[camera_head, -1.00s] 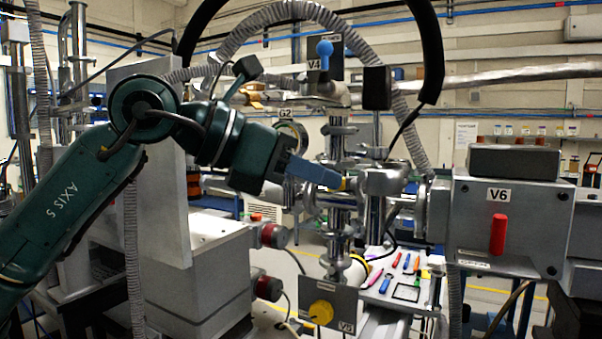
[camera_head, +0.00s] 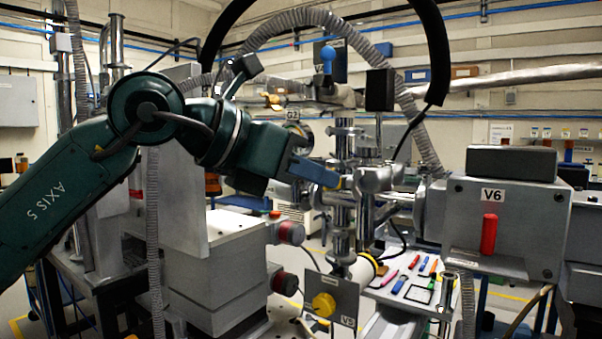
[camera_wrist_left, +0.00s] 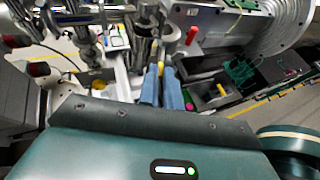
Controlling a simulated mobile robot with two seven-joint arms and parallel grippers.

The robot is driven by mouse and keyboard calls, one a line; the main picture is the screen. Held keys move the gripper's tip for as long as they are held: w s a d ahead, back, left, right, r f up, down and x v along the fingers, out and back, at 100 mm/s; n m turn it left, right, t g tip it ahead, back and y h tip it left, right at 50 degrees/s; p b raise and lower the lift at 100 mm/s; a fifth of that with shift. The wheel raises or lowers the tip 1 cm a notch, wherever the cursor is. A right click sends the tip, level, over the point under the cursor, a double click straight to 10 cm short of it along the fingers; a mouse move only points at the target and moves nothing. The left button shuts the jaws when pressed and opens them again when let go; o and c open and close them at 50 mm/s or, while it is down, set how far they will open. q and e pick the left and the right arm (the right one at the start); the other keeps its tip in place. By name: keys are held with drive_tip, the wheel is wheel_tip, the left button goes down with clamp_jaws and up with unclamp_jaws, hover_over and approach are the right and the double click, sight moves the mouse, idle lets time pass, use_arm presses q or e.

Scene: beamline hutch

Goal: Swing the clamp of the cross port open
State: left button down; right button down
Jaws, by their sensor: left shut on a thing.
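The cross port (camera_head: 343,205) is a steel vacuum cross on a vertical column in the middle of the head view. Its clamp (camera_head: 372,181) is a metal ring at the joint on the right side of the column; whether it is open or closed is hard to tell. My left gripper (camera_head: 341,182) reaches in from the left with blue fingers, its tips at the near side of the clamp. In the left wrist view the fingers (camera_wrist_left: 161,72) are close together on a small yellow part (camera_wrist_left: 161,68). The tips hide most of it. My right gripper is out of view.
A grey V6 box (camera_head: 470,225) with a red handle (camera_head: 489,234) stands right of the cross. Below are a V5 plate (camera_head: 345,299) with a yellow knob (camera_head: 323,304) and a tray (camera_head: 388,293) of coloured tools. A corrugated hose (camera_head: 408,100) arches overhead.

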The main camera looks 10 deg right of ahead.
use_arm(q)
drive_tip(key=shift+s+r, duration=0.1)
idle(0.5)
drive_tip(key=c, duration=1.6)
unclamp_jaws()
drive_tip(key=b+v, duration=0.1)
drive_tip(key=v, duration=1.2)
drive_tip(key=shift+s, duration=0.15)
